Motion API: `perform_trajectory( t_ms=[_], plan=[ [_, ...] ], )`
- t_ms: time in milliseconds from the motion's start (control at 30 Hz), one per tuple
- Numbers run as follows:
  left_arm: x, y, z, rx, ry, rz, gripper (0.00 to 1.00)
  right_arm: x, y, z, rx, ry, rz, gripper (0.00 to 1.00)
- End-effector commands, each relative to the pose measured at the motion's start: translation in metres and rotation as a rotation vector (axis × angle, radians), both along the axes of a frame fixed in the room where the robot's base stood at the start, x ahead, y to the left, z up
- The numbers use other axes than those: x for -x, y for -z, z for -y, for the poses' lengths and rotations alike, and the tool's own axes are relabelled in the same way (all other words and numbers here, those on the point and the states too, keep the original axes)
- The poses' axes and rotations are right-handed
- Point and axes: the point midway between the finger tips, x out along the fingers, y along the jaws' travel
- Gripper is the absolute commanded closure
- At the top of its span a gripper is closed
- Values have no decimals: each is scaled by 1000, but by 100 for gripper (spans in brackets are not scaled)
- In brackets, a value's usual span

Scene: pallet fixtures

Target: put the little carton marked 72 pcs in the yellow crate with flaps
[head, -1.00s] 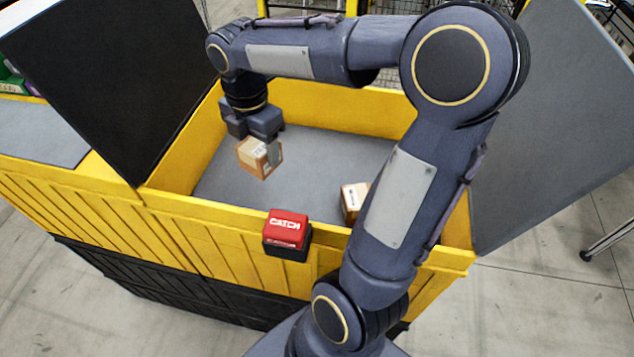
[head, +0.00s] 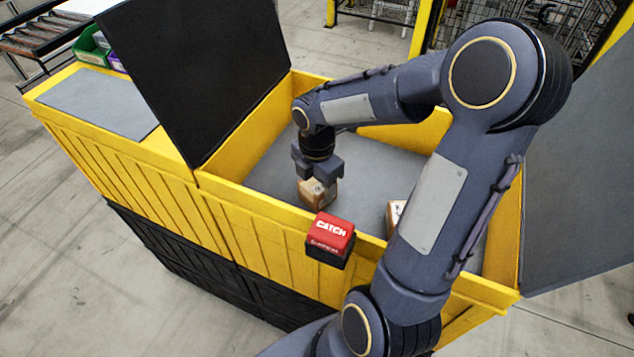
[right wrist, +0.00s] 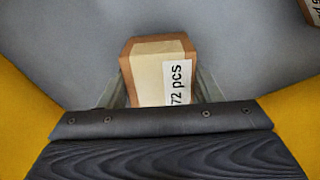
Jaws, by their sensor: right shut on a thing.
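The little carton (head: 318,193) is brown with a tan tape band and a white label. The label reads "72 pcs" on the carton in the right wrist view (right wrist: 160,72). My right gripper (head: 318,182) is shut on it, with a finger on each side in the right wrist view. The carton is inside the walls of the yellow crate with flaps (head: 250,207), low over its grey floor. I cannot tell whether it touches the floor. A dark flap (head: 200,75) stands up at the left and a grey flap (head: 585,190) at the right. My left gripper is not in view.
Another carton (head: 395,214) lies in the crate, partly behind my right arm. A red and black "CATCH" box (head: 331,238) is at the crate's front rim.

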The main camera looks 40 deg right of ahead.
Motion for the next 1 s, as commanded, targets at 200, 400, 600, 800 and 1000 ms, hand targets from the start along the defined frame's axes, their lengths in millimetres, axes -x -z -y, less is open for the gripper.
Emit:
perform_trajectory(
  t_ms=[200,400,600,800,1000],
  plan=[
    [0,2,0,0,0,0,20,0,3,0,0,0,0,34],
    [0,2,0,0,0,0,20,0,3,0,0,0,0,20],
    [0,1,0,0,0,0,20,0,1,0,0,0,0,20],
    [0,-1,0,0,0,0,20,-1,-21,0,3,0,5,20],
    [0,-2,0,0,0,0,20,-1,-65,0,1,0,7,20]
  ],
)
